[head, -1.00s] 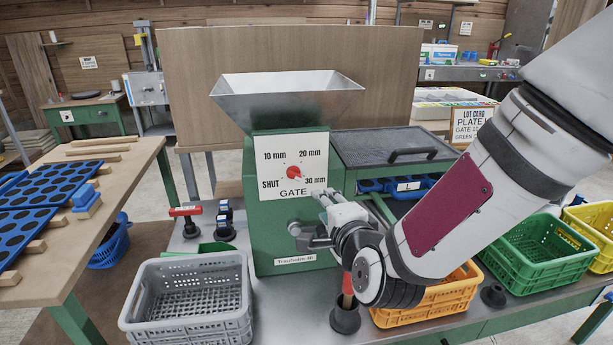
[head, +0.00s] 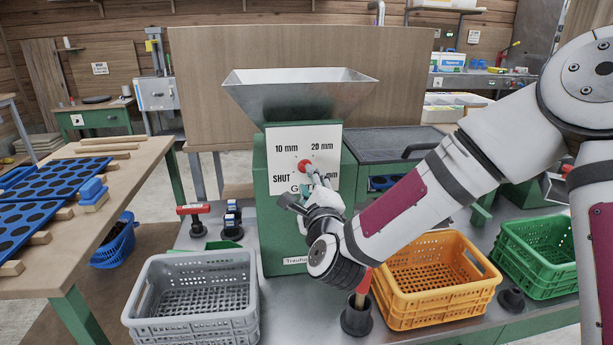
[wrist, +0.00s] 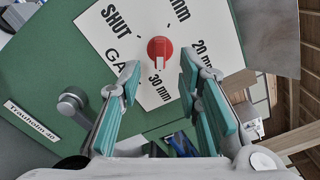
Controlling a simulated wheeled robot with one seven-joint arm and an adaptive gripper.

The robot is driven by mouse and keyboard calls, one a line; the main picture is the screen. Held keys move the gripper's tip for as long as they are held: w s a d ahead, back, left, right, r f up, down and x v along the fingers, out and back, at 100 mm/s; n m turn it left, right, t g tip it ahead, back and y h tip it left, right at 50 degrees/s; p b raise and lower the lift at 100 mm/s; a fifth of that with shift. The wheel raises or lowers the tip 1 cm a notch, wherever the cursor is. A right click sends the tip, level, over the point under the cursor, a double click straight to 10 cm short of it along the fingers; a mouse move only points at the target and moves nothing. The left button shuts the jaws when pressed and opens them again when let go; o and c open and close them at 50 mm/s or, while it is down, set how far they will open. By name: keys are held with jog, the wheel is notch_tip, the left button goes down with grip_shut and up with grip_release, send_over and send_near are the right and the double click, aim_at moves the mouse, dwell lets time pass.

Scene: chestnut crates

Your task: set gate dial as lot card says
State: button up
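The red gate dial (head: 305,165) is on the white scale plate (head: 286,142) of the green machine (head: 262,215). The plate reads SHUT, 10 mm, 20 mm and a partly covered 30 mm. In the wrist view the dial (wrist: 160,48) has a white mark on the side toward the 30 mm label. My gripper (head: 316,175) is in front of the plate at the dial's lower right. In the wrist view my gripper (wrist: 159,64) is open, its fingertips either side of the dial. Whether they touch it I cannot tell. The lot card is not visible now.
A grey crate (head: 150,305) stands left of the machine, an orange crate (head: 440,290) to the right, a green crate (head: 545,265) farther right. A red-handled tool in a black holder (head: 357,318) stands below my wrist. A metal hopper (head: 300,92) tops the machine.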

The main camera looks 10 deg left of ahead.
jog(key=shift+x, duration=2.55)
grip_shut()
